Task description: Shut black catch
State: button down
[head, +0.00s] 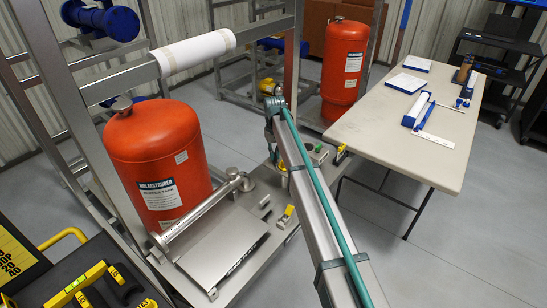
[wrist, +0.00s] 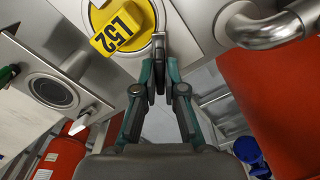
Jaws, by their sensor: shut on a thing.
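In the wrist view my gripper (wrist: 159,70) points up the picture at a grey metal panel. Its teal-backed fingers are close together, shut on a slim dark piece (wrist: 158,44) that looks like the black catch. The fingertips hide most of it, so I cannot tell its angle.
A curved metal pipe (wrist: 262,28) and a red tank lie right of my fingers in the wrist view. In the head view an orange tank (head: 155,150) stands left of my arm, another (head: 345,65) stands behind, and a table (head: 410,125) is at right.

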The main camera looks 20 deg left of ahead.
jog(key=shift+n, duration=3.2)
jog(key=c, duration=1.7)
grip_release()
jog(key=shift+n, duration=0.4)
jog(key=o, duration=0.4)
jog(key=shift+o, duration=0.2)
jog(key=shift+r, duration=0.1)
jog(key=shift+r+p, duration=1.5)
jog(key=shift+r, duration=1.9)
